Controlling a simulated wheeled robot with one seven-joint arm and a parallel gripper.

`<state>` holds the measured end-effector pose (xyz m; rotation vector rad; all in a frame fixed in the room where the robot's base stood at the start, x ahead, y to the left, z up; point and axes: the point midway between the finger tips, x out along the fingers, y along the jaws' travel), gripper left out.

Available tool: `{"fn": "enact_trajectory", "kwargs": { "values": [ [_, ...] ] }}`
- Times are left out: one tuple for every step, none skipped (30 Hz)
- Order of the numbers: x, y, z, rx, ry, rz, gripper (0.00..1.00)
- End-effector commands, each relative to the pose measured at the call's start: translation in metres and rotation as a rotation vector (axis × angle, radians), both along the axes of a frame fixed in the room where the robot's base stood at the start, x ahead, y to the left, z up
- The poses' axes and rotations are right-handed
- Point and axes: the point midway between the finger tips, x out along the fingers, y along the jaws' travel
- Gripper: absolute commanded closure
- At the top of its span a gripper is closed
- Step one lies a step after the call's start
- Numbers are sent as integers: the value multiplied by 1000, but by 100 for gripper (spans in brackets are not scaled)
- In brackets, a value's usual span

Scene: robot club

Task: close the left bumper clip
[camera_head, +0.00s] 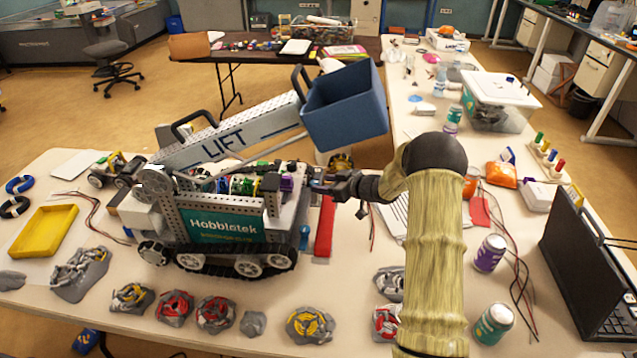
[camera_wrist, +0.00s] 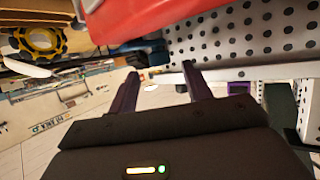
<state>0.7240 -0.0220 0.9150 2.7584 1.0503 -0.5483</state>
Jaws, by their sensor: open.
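The tracked robot with the Hobbletek panel (camera_head: 228,226) stands on the white table. A red bumper bar (camera_head: 325,228) is at its right end. In the wrist view the red bumper (camera_wrist: 150,14) crosses the top, with a dark blue part (camera_wrist: 128,57) under it that may be the bumper clip; I cannot tell its position. My gripper (camera_head: 319,186) is beside the robot's right end, above the bar's far part. In the wrist view my gripper (camera_wrist: 162,70) is open, its two dark fingers apart with no object clearly between them, fingertips close to the blue part and perforated metal.
Drink cans (camera_head: 490,253) and a dark laptop-like case (camera_head: 590,255) stand to the right. A yellow tray (camera_head: 43,231) lies left.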

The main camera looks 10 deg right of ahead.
Motion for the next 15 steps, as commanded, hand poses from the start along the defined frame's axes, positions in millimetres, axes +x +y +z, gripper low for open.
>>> {"fn": "enact_trajectory", "kwargs": {
  "values": [
    [6, 7, -4, 1, 1, 1, 51],
    [9, 9, -5, 1, 0, 2, 51],
    [13, 12, -7, 1, 1, 1, 51],
    [16, 14, -9, 1, 1, 1, 51],
    [18, 16, -10, 1, 1, 0, 51],
    [20, 18, -11, 1, 1, 0, 51],
    [21, 19, -12, 1, 1, 0, 51],
    [23, 20, -13, 1, 1, 0, 51],
    [24, 21, -13, 1, 1, 0, 51],
    [24, 22, -14, 1, 1, -1, 51],
    [24, 22, -14, 1, 1, -1, 51],
    [24, 22, -14, 1, 1, -1, 51],
    [24, 22, -14, 1, 1, -1, 51],
    [24, 22, -14, 1, 1, -1, 51],
    [24, 21, -14, 1, 1, -1, 51]
  ]
}}
